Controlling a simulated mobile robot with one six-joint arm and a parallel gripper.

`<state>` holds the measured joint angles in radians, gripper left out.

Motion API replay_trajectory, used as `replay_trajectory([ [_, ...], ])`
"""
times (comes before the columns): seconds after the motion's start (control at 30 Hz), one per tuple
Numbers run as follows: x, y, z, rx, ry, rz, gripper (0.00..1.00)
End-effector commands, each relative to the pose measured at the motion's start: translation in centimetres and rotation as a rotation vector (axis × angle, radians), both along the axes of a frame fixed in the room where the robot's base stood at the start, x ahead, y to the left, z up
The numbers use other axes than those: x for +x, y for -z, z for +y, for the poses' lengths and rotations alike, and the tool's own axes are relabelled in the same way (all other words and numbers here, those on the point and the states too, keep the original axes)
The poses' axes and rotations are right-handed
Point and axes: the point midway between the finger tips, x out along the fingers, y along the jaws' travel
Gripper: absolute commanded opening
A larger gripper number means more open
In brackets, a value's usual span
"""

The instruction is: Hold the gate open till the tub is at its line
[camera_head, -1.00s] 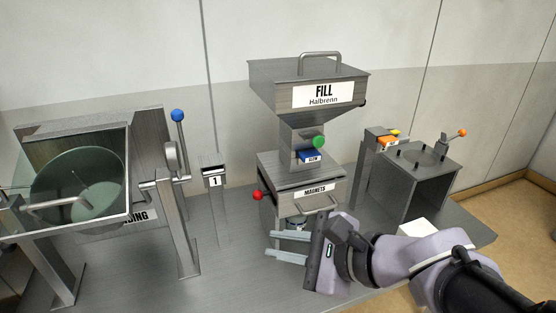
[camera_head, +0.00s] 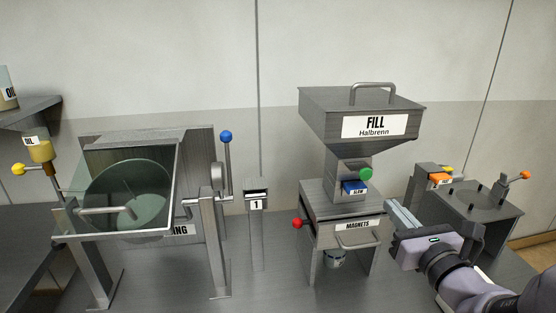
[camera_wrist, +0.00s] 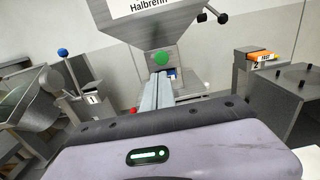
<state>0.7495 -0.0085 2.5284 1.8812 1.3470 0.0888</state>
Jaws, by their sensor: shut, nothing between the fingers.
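The grey FILL hopper (camera_head: 362,118) stands right of centre in the head view. Below it are a green knob (camera_head: 366,174) and a blue block marked SLOW (camera_head: 355,188); I cannot tell which part is the gate. A small pale tub (camera_head: 334,260) stands under the MAGNETS housing (camera_head: 331,226), partly shaded; its contents and line cannot be made out. My gripper (camera_head: 392,206) is shut and empty, right of the housing and lower than the green knob. In the wrist view its closed fingers (camera_wrist: 158,90) point towards the green knob (camera_wrist: 161,60) and the blue block.
A red-knobbed lever (camera_head: 297,223) sits on the housing's left, above a handle (camera_head: 360,240). Further left are post 1 (camera_head: 256,207), a blue-knobbed lever (camera_head: 226,137) and a glass-fronted drum (camera_head: 130,193). A box with an orange-knobbed lever (camera_head: 525,175) stands close behind my arm.

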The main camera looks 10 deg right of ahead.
Motion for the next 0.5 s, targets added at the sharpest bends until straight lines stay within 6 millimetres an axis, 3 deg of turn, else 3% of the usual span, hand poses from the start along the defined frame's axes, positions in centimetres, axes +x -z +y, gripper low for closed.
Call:
replay_trajectory([
  [0.03, 0.4, -1.2, 0.0, 0.007, -0.004, 0.004, 0.0],
  [0.27, 2.0, -1.2, 0.1, 0.004, 0.004, 0.005, 0.0],
  [0.5, 7.2, -0.3, 0.3, -0.003, 0.002, 0.0, 0.0],
])
